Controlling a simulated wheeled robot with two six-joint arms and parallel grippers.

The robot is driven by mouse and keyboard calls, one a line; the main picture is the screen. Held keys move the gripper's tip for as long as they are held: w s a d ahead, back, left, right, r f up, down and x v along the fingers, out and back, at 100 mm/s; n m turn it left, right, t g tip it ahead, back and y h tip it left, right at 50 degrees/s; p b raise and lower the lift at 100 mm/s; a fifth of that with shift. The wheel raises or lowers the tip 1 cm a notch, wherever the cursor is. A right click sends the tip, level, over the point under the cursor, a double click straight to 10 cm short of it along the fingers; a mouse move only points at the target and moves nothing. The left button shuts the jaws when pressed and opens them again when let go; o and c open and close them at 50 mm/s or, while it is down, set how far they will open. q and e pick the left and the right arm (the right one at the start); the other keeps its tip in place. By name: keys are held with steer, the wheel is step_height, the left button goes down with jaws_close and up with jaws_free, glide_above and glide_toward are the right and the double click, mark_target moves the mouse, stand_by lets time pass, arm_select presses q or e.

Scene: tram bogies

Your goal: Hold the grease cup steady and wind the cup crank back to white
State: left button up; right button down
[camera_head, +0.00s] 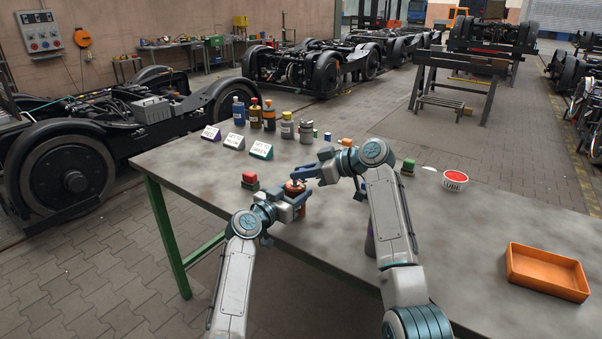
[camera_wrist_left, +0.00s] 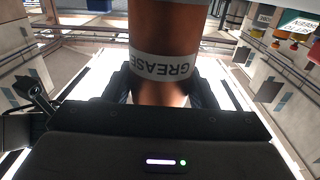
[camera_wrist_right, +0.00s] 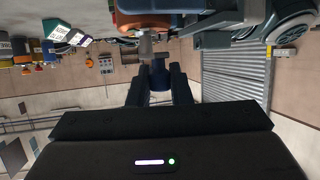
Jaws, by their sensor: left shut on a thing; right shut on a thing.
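The grease cup (camera_head: 294,187) is a copper-orange cylinder near the table's front edge in the head view, mostly hidden by my grippers. In the left wrist view the cup (camera_wrist_left: 168,35) carries a white band lettered GREASE. My left gripper (camera_head: 292,200) is shut around the cup's body. My right gripper (camera_head: 308,174) is at the cup's top. In the right wrist view its fingers are shut on the dark blue handle (camera_wrist_right: 159,77) of the cup crank, whose grey arm (camera_wrist_right: 146,46) shows beyond. I cannot make out any white mark on the cup or crank.
Three lettered cards (camera_head: 234,141) and several bottles (camera_head: 268,116) stand behind. A red-topped TUBE bowl (camera_head: 455,181) and an orange tray (camera_head: 547,271) are at the right. The table between tray and bowl is clear.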

steer(key=shift+d+n+g, duration=0.1)
steer(key=shift+n+g, duration=0.2)
steer(key=shift+n, duration=0.1)
steer(key=shift+w, duration=0.1)
steer(key=shift+w+d+f+n+g+y, duration=0.1)
steer(key=shift+n+g+y, duration=0.05)
steer(key=shift+n+g, duration=0.5)
steer(key=shift+w+d+r+n+g+y, duration=0.1)
steer(key=shift+w+n+g+y, duration=0.1)
steer(key=shift+n+g, duration=0.45)
steer(key=shift+w+d+f+n+g+y, duration=0.15)
steer(key=shift+n+g, duration=0.35)
steer(key=shift+g, duration=0.3)
steer(key=shift+s, duration=0.1)
steer(key=c, duration=1.3)
jaws_free()
steer(key=shift+o, duration=0.2)
steer(key=shift+a, duration=0.1)
